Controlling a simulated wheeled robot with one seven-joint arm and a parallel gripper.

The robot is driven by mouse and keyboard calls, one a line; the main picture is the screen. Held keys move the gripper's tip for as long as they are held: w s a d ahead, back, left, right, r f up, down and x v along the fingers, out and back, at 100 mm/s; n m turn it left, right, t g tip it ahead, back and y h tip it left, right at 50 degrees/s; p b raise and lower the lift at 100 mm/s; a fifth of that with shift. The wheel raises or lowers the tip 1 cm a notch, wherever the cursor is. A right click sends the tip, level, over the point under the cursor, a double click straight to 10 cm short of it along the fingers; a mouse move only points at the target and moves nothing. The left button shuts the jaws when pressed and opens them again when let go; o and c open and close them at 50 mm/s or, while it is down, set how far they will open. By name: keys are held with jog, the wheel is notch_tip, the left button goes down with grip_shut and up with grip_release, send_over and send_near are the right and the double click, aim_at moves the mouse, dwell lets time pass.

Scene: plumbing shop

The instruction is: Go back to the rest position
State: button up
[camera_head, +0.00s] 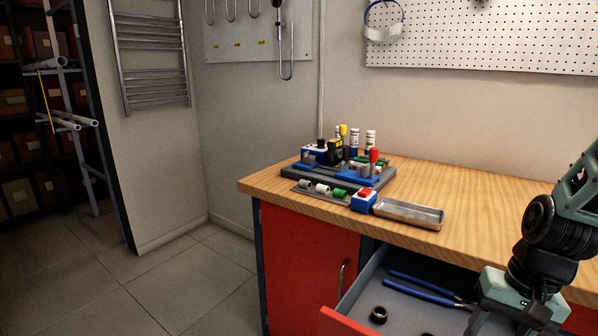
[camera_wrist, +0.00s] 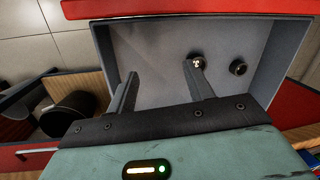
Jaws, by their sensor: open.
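My gripper (camera_wrist: 160,82) is open in the wrist view, with its two dark fingers apart and nothing between them. It is above the open drawer (camera_wrist: 150,45). In the head view my gripper (camera_head: 485,322) is at the bottom right, over the right part of the drawer (camera_head: 365,268), and its fingertips are partly cut off by the frame edge. A dark ring fitting (camera_wrist: 197,61) lies in the drawer close to the right finger, and a second ring (camera_wrist: 238,68) lies further right.
Blue-handled pliers (camera_head: 425,289) lie in the drawer. The wooden worktop (camera_head: 480,190) above carries a grey organizer (camera_head: 380,180) with bottles and fittings, a blue-and-red box (camera_head: 364,201) and an empty metal tray (camera_head: 408,213). The worktop is clear right of the tray. Floor (camera_head: 180,280) is free at left.

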notch_tip(320, 180, up, 5)
jog(key=w+n+t+h, duration=0.1)
jog(key=n+t+h, duration=0.15)
jog(key=n, duration=0.25)
jog(key=s+a+r+n+g+p, duration=0.1)
jog(key=s+a+r+n+p, duration=0.2)
jog(key=a, duration=0.6)
jog(key=s+a+r+n+g+y+p, duration=0.1)
jog(key=s+a+r+n+p, duration=0.3)
jog(key=s+a+r, duration=0.3)
jog(key=s+a+p, duration=0.1)
jog(key=s, duration=0.2)
jog(key=shift+s+a+r+n+p, duration=0.2)
jog(key=shift+a+n+p, duration=0.1)
jog(key=shift+a+p, duration=0.1)
jog(key=shift+w+g, duration=0.1)
jog(key=shift+g, duration=0.15)
